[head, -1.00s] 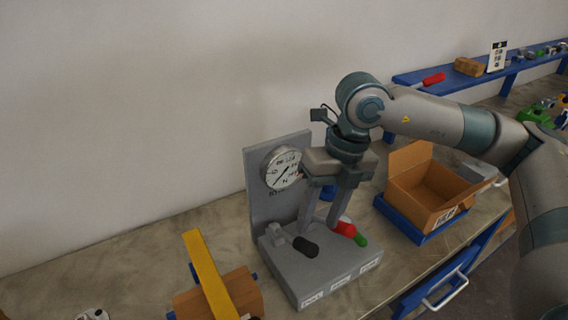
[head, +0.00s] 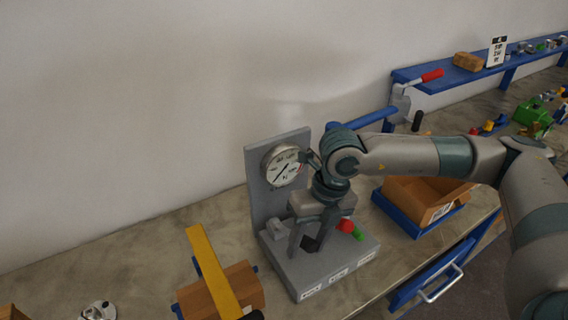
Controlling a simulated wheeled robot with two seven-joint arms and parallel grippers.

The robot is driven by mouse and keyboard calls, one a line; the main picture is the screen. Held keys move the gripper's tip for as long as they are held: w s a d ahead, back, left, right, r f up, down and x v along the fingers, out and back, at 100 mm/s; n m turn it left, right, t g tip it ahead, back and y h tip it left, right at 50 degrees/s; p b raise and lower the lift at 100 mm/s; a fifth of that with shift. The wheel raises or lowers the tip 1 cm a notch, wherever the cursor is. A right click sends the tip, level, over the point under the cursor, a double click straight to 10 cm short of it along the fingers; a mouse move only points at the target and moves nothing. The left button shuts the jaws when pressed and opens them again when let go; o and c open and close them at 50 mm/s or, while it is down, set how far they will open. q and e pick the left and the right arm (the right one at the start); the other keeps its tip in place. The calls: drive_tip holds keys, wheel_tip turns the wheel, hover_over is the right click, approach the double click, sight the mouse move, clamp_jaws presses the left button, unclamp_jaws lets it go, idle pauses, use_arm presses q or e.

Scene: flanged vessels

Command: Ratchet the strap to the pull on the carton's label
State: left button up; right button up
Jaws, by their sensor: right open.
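A grey stand (head: 283,208) holds a round gauge (head: 283,165) with a dark needle. Its base carries black (head: 310,244), red (head: 345,226) and green (head: 358,236) handles. My right gripper (head: 308,247) is open and points down, its fingers around or in front of the black handle; contact cannot be told. My left gripper is not in view.
A blue shelf (head: 455,75) with a red-handled tool (head: 432,75) and a wooden block runs along the wall. A blue drawer (head: 432,277) with a pale handle is below the table edge.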

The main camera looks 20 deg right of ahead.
clamp_jaws()
idle(1.2)
